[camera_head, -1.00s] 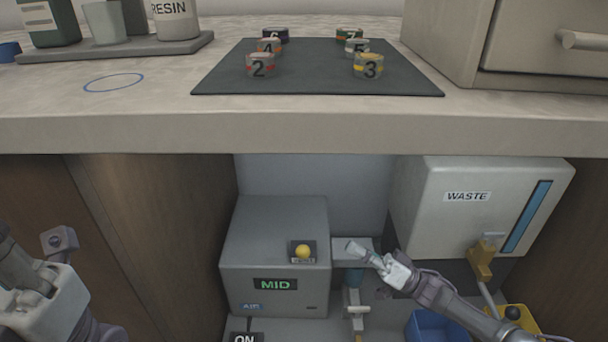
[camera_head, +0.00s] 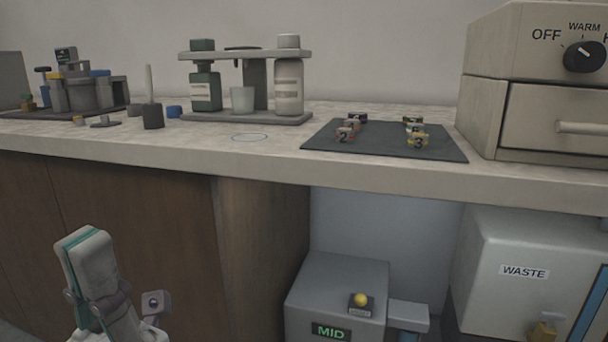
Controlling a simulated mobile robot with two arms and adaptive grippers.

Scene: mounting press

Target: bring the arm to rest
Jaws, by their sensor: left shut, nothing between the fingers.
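My left gripper (camera_head: 84,243) is at the lower left, pointing up in front of the wooden cabinet doors. Its pale fingers with teal edges are shut together and hold nothing. It is below the counter edge, apart from the counter and everything on it. My right gripper and its arm are not in view.
The counter (camera_head: 270,165) carries a dark mat (camera_head: 385,152) with several numbered pucks, a bottle stand (camera_head: 245,117), and an oven-like unit (camera_head: 535,95) at right. Below it are a grey box (camera_head: 325,285) reading MID with a yellow button (camera_head: 361,299), and a WASTE box (camera_head: 510,240).

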